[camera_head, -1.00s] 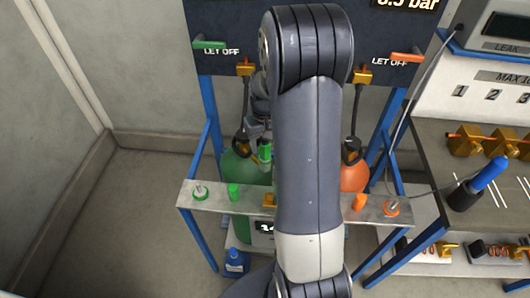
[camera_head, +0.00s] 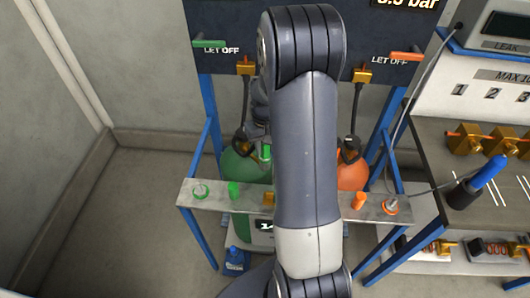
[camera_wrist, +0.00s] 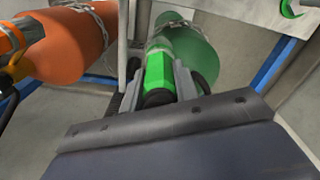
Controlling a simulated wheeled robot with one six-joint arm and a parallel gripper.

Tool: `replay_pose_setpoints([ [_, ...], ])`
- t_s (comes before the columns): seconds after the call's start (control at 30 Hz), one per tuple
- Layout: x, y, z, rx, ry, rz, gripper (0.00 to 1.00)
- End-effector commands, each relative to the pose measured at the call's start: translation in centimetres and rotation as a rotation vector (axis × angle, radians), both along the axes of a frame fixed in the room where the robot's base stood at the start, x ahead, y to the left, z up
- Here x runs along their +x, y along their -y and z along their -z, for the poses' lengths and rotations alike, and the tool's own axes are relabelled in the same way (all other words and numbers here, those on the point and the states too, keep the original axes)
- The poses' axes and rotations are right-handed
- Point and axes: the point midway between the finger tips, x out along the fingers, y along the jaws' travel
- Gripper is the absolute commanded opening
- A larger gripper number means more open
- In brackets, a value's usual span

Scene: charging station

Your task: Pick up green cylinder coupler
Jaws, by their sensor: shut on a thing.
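The green cylinder coupler (camera_wrist: 158,76) is a bright green, faceted piece with a dark end. It is between the fingers of my gripper (camera_wrist: 160,82), which is shut on it in the wrist view. The green cylinder (camera_wrist: 190,45) is right behind the coupler. In the head view, a small green part of the coupler (camera_head: 266,153) shows beside my arm, in front of the green cylinder (camera_head: 241,166). My arm hides much of the gripper and part of the cylinder there. I cannot tell whether the coupler still touches the cylinder.
A metal shelf (camera_head: 218,195) crosses in front of the cylinders, with small green and orange fittings on it. The orange cylinder (camera_head: 354,173) stands right of my arm, with a dark hose above. The floor at left is clear.

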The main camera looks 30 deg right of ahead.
Motion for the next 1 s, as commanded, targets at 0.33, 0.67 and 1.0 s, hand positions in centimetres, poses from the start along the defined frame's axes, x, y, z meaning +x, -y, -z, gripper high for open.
replay_pose_setpoints([
  [0.33, 0.0, 0.0, -0.2, 0.000, 0.002, 0.000, 0.00],
  [0.67, 0.1, 0.0, -5.2, -0.003, 0.008, 0.000, 0.00],
  [1.0, 0.0, 0.0, -9.8, 0.000, 0.001, 0.000, 0.00],
])
